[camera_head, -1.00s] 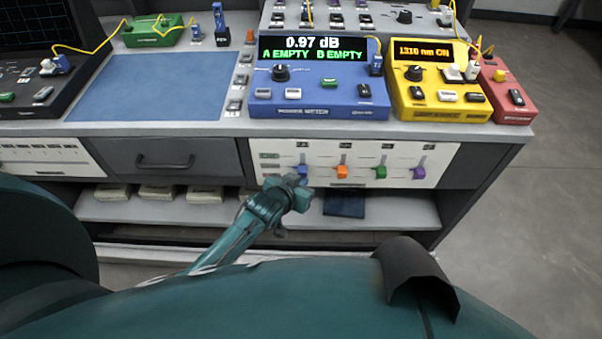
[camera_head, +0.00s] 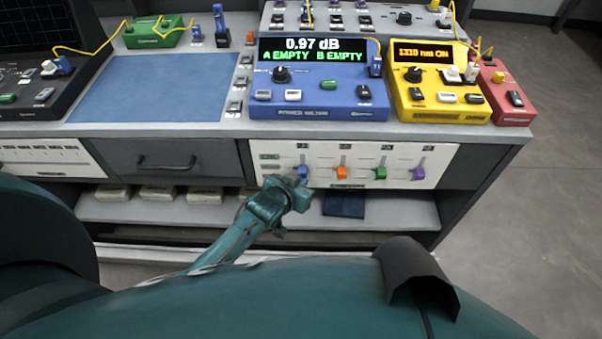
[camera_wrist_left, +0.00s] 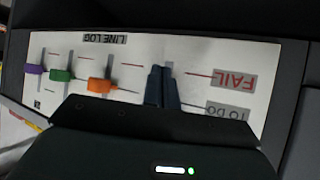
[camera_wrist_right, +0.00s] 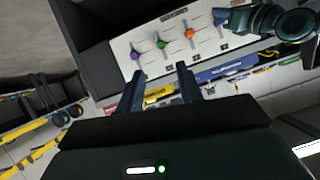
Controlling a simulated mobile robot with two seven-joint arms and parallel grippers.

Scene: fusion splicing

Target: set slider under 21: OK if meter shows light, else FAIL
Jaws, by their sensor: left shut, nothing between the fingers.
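The blue power meter (camera_head: 318,100) reads 0.97 dB, with A EMPTY and B EMPTY below. The slider panel (camera_head: 436,160) under the worktop carries a blue slider (camera_head: 303,171) in its leftmost column. The number above that column is too small to read. My left gripper (camera_head: 296,181) is at the blue slider. In the left wrist view its fingers (camera_wrist_left: 161,88) are together over that column and hide the slider; FAIL and TO DO labels show upside down beside them. I cannot tell whether they touch it. My right gripper (camera_wrist_right: 158,90) is open and empty, away from the panel.
Orange (camera_head: 342,173), green (camera_head: 380,172) and purple (camera_head: 419,174) sliders sit to the right of the blue one. A yellow light source (camera_head: 436,92) reads 1310 nm ON. A drawer (camera_head: 165,160) is left of the panel; an open shelf (camera_head: 400,210) runs below.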

